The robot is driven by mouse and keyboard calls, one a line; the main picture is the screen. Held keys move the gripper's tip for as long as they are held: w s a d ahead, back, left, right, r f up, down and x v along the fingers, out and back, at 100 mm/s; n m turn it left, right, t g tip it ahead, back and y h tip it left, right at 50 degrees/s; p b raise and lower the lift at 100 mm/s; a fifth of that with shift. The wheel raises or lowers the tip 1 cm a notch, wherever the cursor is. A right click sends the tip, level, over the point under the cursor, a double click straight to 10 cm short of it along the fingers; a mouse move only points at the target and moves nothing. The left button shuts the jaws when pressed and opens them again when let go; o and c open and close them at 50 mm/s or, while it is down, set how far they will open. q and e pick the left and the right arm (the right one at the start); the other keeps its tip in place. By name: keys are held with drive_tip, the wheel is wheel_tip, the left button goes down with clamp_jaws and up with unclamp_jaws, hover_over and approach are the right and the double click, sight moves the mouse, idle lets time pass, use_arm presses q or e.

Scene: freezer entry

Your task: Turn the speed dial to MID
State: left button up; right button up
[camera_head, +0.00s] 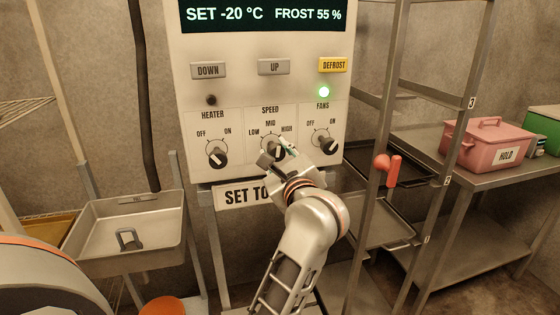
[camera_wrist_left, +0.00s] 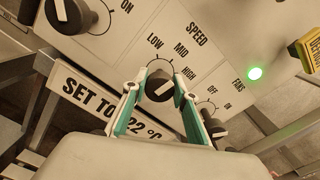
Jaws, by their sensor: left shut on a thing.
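The speed dial (camera_head: 271,146) is a round black knob with a white mark, in the middle of the panel's lower row, under the labels LOW, MID and HIGH. In the left wrist view the speed dial (camera_wrist_left: 158,86) sits between the two fingers, and its white mark slants up and right, seemingly nearer HIGH than MID. My left gripper (camera_head: 277,154) is at the dial and partly hides it in the head view. In the left wrist view my left gripper (camera_wrist_left: 158,98) is shut on the dial, with green-lined fingers on either side. My right gripper is not in view.
The heater dial (camera_head: 217,154) and fans dial (camera_head: 325,143) flank the speed dial closely. A green light (camera_head: 324,92) glows above the fans dial. A sink-like tray (camera_head: 128,230) is at left.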

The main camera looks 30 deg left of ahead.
use_arm(q)
drive_tip(key=shift+f+n, duration=0.3)
drive_tip(key=shift+r+n+b, duration=0.1)
drive_tip(key=shift+n+b, duration=0.2)
drive_tip(key=shift+b, duration=0.2)
drive_tip(key=shift+r, duration=0.1)
drive_tip(key=o, duration=1.1)
drive_tip(key=shift+r, duration=0.1)
wheel_tip(320, 180, up, 10)
